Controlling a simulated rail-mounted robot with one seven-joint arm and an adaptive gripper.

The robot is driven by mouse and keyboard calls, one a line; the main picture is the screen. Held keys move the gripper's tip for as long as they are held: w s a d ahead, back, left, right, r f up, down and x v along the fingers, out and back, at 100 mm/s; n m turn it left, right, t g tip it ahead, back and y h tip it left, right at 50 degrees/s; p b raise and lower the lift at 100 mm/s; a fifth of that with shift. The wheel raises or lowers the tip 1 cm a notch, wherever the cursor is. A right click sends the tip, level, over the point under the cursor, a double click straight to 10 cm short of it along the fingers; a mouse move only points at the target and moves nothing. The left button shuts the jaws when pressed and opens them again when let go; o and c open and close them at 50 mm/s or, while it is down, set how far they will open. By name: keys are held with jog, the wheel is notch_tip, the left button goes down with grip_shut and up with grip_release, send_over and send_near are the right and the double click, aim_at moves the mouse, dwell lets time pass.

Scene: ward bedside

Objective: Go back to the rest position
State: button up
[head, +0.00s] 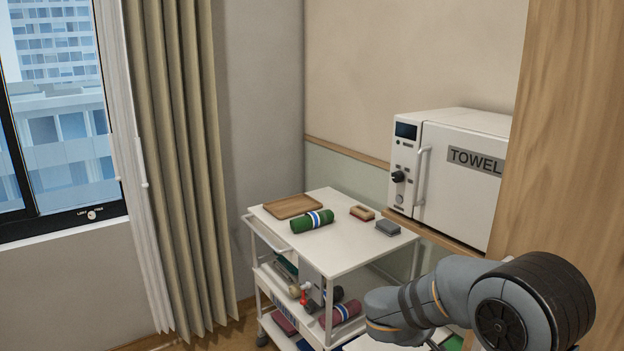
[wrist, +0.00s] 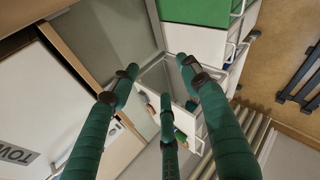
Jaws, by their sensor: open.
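In the head view my grey arm reaches in from the lower right, in front of the trolley's lower right side, and the fingers are not visible there.
A white trolley (head: 345,258) stands left of my arm. A wooden tray (head: 292,206), a green roll (head: 312,221) and two small blocks lie on top. A white towel cabinet (head: 455,195) is behind, also in the wrist view (wrist: 40,105). A wood panel (head: 570,140) stands at right.

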jog(key=shift+s+d+f, duration=0.5)
jog(key=shift+d+f, duration=0.1)
jog(key=shift+c, duration=0.3)
dwell(0.4)
